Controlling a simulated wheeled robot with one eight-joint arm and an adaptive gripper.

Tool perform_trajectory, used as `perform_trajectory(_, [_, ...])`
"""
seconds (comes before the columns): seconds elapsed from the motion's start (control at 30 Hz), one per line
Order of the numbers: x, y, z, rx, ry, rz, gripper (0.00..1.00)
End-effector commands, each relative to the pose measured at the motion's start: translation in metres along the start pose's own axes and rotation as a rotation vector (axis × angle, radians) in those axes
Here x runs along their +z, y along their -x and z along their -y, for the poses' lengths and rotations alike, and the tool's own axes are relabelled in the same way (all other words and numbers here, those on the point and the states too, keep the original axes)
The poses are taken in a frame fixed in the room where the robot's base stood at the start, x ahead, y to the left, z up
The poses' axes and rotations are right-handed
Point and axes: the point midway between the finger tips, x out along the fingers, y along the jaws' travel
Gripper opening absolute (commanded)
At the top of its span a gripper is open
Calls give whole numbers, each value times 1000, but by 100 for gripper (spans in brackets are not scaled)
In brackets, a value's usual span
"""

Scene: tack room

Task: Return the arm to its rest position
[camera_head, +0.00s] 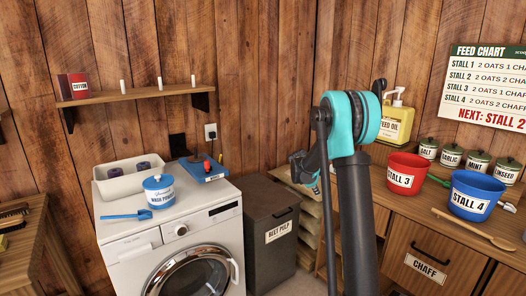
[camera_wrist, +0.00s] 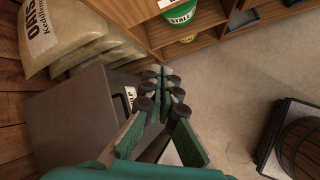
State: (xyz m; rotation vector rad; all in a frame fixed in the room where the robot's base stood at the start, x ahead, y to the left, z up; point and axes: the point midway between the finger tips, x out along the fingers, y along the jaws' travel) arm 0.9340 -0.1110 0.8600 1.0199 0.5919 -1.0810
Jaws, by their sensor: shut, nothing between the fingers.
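My gripper (camera_wrist: 164,80) shows in the wrist view with its green fingers together and nothing between them. It hangs in free air, pointing down past the grey beet pulp bin and the floor. In the head view my arm rises at the centre right, with its turquoise joint in front of the wooden wall and the counter. My gripper's fingertips cannot be made out in that view.
The beet pulp bin (camera_head: 272,246) stands between the washing machine (camera_head: 184,240) and the counter. Red (camera_head: 408,165) and blue (camera_head: 475,185) buckets stand on the counter. Sacks (camera_wrist: 62,30) and a barrel (camera_wrist: 302,148) flank clear floor (camera_wrist: 222,90).

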Motion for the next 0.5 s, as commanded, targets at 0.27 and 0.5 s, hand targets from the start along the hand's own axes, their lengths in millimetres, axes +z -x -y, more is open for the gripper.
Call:
perform_trajectory(0.27, [10, 71, 96, -46, -438, -113, 0])
perform_trajectory(0.5, [6, 119, 189, -120, -817, -199, 0])
